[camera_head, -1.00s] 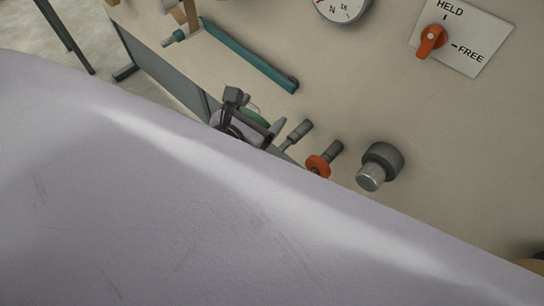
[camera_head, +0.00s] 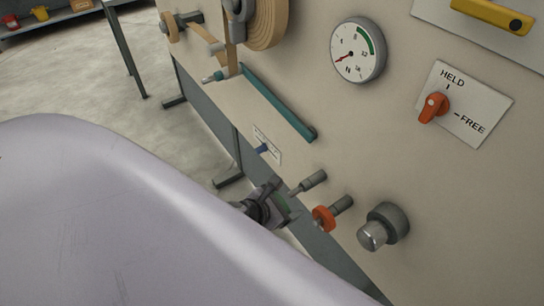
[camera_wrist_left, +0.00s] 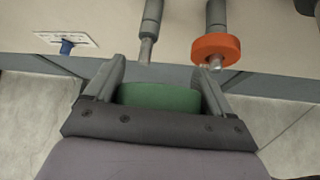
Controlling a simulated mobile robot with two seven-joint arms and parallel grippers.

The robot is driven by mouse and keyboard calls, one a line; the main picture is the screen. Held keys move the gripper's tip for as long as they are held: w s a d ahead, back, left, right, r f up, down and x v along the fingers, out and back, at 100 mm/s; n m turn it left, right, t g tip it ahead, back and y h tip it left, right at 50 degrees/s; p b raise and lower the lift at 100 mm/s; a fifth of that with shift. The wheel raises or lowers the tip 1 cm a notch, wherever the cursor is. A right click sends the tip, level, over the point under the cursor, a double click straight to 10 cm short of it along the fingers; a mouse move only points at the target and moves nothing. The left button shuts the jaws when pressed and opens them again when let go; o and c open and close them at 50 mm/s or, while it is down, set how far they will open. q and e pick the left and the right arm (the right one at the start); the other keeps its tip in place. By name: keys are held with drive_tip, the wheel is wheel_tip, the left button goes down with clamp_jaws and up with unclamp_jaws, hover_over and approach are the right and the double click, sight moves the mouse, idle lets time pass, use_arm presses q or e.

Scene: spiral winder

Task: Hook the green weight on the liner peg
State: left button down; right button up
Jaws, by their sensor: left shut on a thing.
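My left gripper (camera_head: 281,205) is shut on the green weight (camera_wrist_left: 160,97), which sits between the two fingers in the left wrist view. In the head view only a sliver of the green weight (camera_head: 284,204) shows beside the finger. A bare grey peg (camera_head: 308,183) juts from the panel just beyond the gripper; it also shows in the wrist view (camera_wrist_left: 149,35). A second peg (camera_head: 341,204) to its right carries an orange weight (camera_head: 324,219). I cannot read which peg is the liner peg. My right gripper is not in view.
A blue tab (camera_head: 262,148) on a small label plate is left of the pegs. A dark knob with a silver end (camera_head: 383,226) is to the right. A teal bar (camera_head: 280,106), a gauge (camera_head: 358,50) and an orange HELD/FREE switch (camera_head: 433,107) are above. My pale arm covers the lower left.

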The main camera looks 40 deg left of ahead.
use_arm(q)
wheel_tip(320, 180, down, 6)
drive_tip(key=w+a+g+b, duration=0.1)
drive_tip(key=w+a+b, duration=0.1)
drive_tip(key=a, duration=0.1)
drive_tip(key=shift+w+f+m, duration=0.2)
drive_tip(key=shift+m, duration=0.1)
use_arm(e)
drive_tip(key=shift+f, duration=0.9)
use_arm(q)
drive_tip(key=shift+d, duration=0.15)
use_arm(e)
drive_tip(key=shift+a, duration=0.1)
